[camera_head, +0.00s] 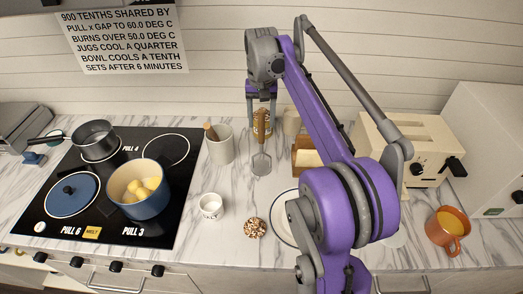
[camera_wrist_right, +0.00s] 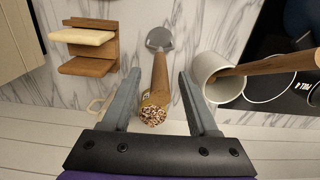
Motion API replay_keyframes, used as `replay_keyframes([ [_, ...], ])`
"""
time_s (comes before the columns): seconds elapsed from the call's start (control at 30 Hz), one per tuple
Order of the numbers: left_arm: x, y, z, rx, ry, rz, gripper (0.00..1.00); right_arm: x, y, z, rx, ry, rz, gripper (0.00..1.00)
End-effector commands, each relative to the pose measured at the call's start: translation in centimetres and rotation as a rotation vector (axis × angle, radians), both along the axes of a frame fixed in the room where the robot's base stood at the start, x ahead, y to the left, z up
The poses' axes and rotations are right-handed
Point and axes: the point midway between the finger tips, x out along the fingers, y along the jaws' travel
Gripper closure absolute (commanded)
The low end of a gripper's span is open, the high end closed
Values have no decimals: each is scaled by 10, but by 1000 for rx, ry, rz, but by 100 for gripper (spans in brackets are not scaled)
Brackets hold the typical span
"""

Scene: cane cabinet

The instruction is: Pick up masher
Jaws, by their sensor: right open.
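The masher lies or leans at the back of the counter, its flat grey head (camera_head: 261,163) toward me and its wooden handle (camera_wrist_right: 160,76) toward the wall. A speckled round end with a yellow patch (camera_wrist_right: 153,115) shows at the handle's wall end; I cannot tell whether it is a separate jar. My right gripper (camera_head: 261,110) reaches down above the handle area. In the right wrist view its open fingers (camera_wrist_right: 159,78) lie on either side of the handle, with gaps on both sides. My left gripper is not in view.
A white crock (camera_head: 220,150) with a wooden-handled tool stands close to the left of the masher. A wooden holder (camera_wrist_right: 92,47) is on its other side. The hob (camera_head: 110,215) with pots is at left, a toaster (camera_head: 400,150) at right. A small white cup (camera_head: 211,207) stands in front.

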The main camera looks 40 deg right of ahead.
Motion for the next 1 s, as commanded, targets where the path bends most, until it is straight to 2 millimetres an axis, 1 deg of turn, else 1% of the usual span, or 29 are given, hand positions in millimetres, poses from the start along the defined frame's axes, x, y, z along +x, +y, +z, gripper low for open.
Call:
replay_keyframes([
  [0.1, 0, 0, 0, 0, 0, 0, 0, 2, -2, -19, 0, 0, 0, 40],
  [0.23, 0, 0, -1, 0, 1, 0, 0, 2, -2, -36, 0, 0, 0, 40],
  [0.33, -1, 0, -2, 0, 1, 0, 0, 2, -2, -42, 0, 0, 0, 40],
  [0.53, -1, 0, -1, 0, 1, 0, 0, 2, -2, -42, -1, -1, 0, 40],
  [0.57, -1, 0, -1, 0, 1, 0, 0, 2, -2, -42, -1, -1, 0, 42],
  [0.6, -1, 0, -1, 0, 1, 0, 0, 2, -2, -42, -1, -1, 0, 49],
  [0.67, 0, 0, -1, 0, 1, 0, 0, 2, -2, -42, -1, -1, 0, 60],
  [0.8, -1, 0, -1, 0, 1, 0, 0, 2, -2, -42, -1, -1, 0, 85],
  [0.87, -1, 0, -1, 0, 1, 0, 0, 2, -2, -42, -1, -1, 0, 96],
  [0.9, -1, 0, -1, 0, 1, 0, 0, 2, -2, -42, -1, -1, 0, 100],
  [1.0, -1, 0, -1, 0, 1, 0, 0, 2, -2, -42, -1, -1, 0, 100],
])
